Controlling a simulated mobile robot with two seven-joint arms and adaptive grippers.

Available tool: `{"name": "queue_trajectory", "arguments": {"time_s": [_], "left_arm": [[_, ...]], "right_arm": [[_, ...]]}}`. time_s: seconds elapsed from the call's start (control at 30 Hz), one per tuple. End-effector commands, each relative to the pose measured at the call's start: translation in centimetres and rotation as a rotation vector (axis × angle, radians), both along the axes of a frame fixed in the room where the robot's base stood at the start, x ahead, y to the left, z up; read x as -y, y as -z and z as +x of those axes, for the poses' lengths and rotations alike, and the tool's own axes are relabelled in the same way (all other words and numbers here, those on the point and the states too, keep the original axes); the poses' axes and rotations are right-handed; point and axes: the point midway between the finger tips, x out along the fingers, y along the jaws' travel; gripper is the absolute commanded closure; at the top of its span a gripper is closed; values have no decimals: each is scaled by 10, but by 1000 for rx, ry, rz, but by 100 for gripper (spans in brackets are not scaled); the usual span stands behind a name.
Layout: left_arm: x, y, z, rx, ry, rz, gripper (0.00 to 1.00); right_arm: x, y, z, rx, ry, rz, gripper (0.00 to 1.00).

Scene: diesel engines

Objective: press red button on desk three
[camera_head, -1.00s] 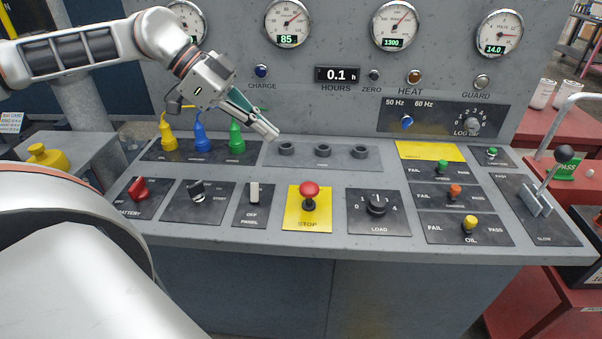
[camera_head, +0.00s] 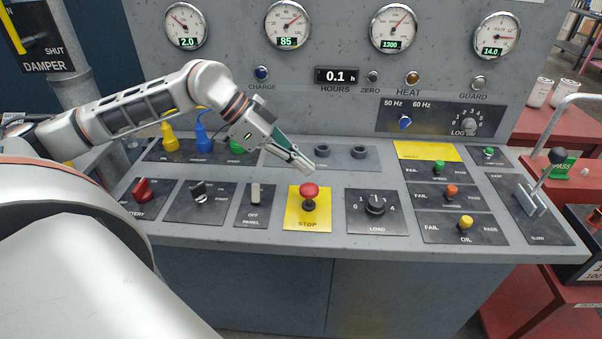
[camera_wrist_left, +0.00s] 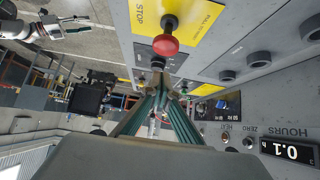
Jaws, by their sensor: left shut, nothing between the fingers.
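The red mushroom button (camera_head: 309,190) stands upright on a yellow STOP plate (camera_head: 293,216) at the front middle of the sloped grey desk (camera_head: 300,239). My left gripper (camera_head: 308,169) is shut and empty. In the head view its tip shows just above and behind the red button, with a small gap. In the left wrist view the red button (camera_wrist_left: 166,45) shows at the top, just beyond the shut fingertips (camera_wrist_left: 165,72), and apart from them.
A load knob (camera_head: 376,205) is right of the button, and a panel switch (camera_head: 255,194) is left of it. Colored plugs (camera_head: 202,137) and dark sockets (camera_head: 359,152) line the back of the desk. A lever (camera_head: 545,182) rises at the right.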

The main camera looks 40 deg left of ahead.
Motion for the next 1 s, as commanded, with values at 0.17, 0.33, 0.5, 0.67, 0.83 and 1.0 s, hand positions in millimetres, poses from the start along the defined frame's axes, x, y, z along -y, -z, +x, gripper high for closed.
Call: {"name": "queue_trajectory", "arguments": {"time_s": [0.17,0.33,0.5,0.67,0.83,1.0], "left_arm": [[-3,25,-1,-5,-3,3,100],[-3,35,-1,-4,-4,3,100],[-3,36,-1,-3,-4,3,100],[-3,36,-1,-3,-2,3,100],[-3,52,-1,-5,-3,3,100],[-3,64,-1,-4,-3,4,100]], "right_arm": [[0,1,-1,-3,0,-2,60],[0,2,-1,-6,-1,-2,60],[0,2,-1,-6,-1,-2,60],[0,2,-1,-5,-1,-2,60],[0,8,-1,-3,0,0,60],[0,12,-2,-5,-1,0,60]]}}
